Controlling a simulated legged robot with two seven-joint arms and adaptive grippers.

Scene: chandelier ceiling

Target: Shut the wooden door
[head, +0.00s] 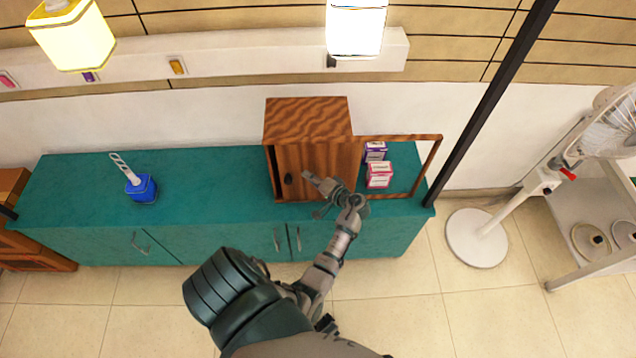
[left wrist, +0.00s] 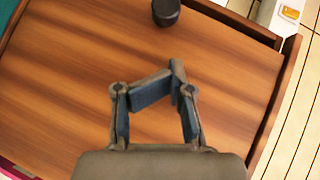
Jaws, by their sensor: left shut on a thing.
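A wooden cabinet (head: 307,120) stands on the teal counter. Its wooden door (head: 298,160), with a dark round knob (head: 288,178), is at the front left and looks at or near its frame; I cannot tell if a gap is left. My left gripper (head: 313,181) is at this door, right of the knob. In the left wrist view, the fingers (left wrist: 176,80) come together in front of the door panel (left wrist: 60,80), below the knob (left wrist: 166,12) and apart from it. The jaws are shut against the door; the exact contact is hidden. My right gripper is out of view.
A see-through wooden-framed panel (head: 441,150) stands out at the cabinet's right. Small boxes (head: 379,176) show through it. A black post (head: 490,105) and a fan (head: 478,238) stand right.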

